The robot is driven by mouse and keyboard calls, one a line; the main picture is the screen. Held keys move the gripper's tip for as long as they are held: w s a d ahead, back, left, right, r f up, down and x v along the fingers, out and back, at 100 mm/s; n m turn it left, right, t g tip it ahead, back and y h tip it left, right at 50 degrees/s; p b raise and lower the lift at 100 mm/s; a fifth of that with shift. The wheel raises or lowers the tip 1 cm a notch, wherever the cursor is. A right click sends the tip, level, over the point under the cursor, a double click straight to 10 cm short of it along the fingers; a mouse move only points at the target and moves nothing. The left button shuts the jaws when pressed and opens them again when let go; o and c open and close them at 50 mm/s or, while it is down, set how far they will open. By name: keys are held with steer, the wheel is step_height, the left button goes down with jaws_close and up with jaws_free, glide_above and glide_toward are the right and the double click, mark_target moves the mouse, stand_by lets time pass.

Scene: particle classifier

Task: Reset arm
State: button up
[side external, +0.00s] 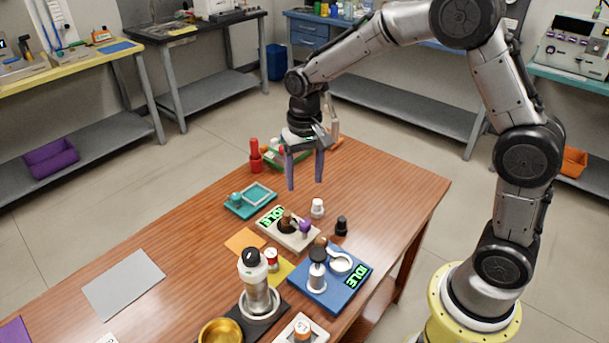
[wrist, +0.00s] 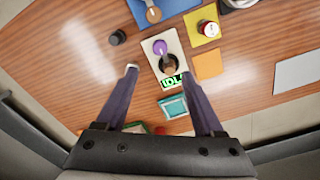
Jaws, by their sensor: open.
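My gripper (side external: 304,168) is open and empty, held in the air above the far part of the wooden table (side external: 397,183). In the wrist view my gripper (wrist: 146,66) shows two purple-grey fingers spread wide with nothing between the tips. Below and beyond them lies a beige device (wrist: 150,44) with a green IDLE display and a purple knob. The same beige device (side external: 298,239) stands near the table's middle in the side view. A blue device (side external: 340,293) with its own IDLE display sits nearer the front right.
A teal tray (side external: 264,189), a red bottle-like object (side external: 256,160), a white-topped jar (side external: 317,207) and a black jar (side external: 341,226) stand around. A tall metal cylinder (side external: 258,293) and a gold bowl (side external: 221,333) are at the front. A grey sheet (side external: 123,284) lies on the left, with bare table around it.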

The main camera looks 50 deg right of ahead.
steer(key=shift+r, duration=0.1)
steer(key=s+r+t, duration=0.2)
steer(key=s+r, duration=0.2)
steer(key=r, duration=0.3)
steer(key=s+r+t, duration=0.2)
steer(key=s+r, duration=0.3)
steer(key=r, duration=0.3)
steer(key=s+f+n, duration=0.1)
steer(key=s+n, duration=0.1)
steer(key=s, duration=0.5)
steer(key=s+d+f+n+t, duration=0.1)
steer(key=s+f+n, duration=0.1)
steer(key=s, duration=0.6)
steer(key=shift+s+n+t, duration=0.25)
steer(key=shift+n+t, duration=0.05)
steer(key=shift+n, duration=0.5)
